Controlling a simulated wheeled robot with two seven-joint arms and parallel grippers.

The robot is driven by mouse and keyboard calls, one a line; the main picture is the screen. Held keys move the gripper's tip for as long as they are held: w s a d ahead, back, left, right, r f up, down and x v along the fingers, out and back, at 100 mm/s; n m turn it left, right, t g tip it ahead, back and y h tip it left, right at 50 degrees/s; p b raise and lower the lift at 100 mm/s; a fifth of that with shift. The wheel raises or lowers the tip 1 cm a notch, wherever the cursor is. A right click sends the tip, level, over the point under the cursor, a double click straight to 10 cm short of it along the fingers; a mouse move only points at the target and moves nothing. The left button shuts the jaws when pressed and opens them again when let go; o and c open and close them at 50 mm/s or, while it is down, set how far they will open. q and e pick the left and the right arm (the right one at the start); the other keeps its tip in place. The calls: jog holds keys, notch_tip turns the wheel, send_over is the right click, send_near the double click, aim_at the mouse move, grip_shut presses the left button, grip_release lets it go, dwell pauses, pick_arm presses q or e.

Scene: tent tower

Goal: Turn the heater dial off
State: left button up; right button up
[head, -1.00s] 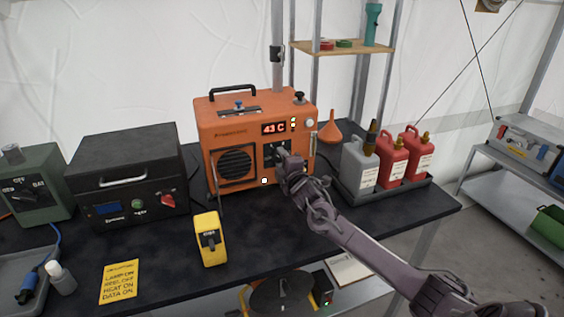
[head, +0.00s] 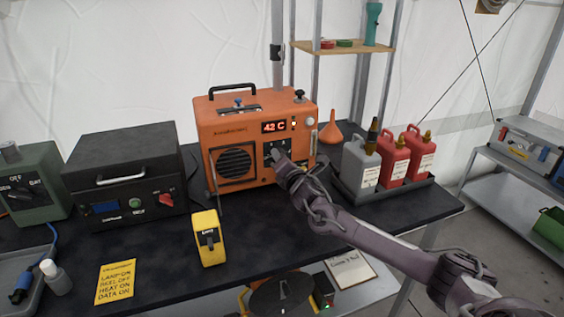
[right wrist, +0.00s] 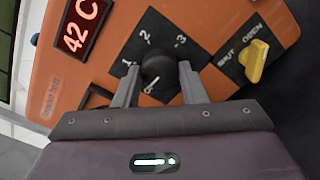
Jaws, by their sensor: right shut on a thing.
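The orange heater (head: 225,125) stands on the black table, its red display (head: 275,127) reading 42 C. Its dial (right wrist: 158,70) is a dark round knob on a black plate with 1, 2 and 3 printed around it. A small white mark shows by its lower edge; I cannot tell exactly where the pointer is. My right gripper (head: 278,157) is at the heater's front. In the right wrist view the right gripper (right wrist: 160,80) is shut on the dial, one finger on each side. In the head view the gripper hides most of the dial. My left gripper is not in view.
A yellow SHUT/OPEN valve knob (right wrist: 254,60) sits beside the dial. A black case (head: 125,180) is left; a tray (head: 400,192) with several canisters is right.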

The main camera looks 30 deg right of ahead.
jog(key=shift+a+f+n, duration=0.1)
jog(key=shift+f+n, duration=0.15)
jog(key=shift+n, duration=0.25)
jog(key=o, duration=1)
jog(key=shift+r, duration=0.15)
jog(key=b+v, duration=0.1)
jog(key=v, duration=0.6)
jog(key=shift+s, duration=0.4)
jog(key=shift+a, duration=0.1)
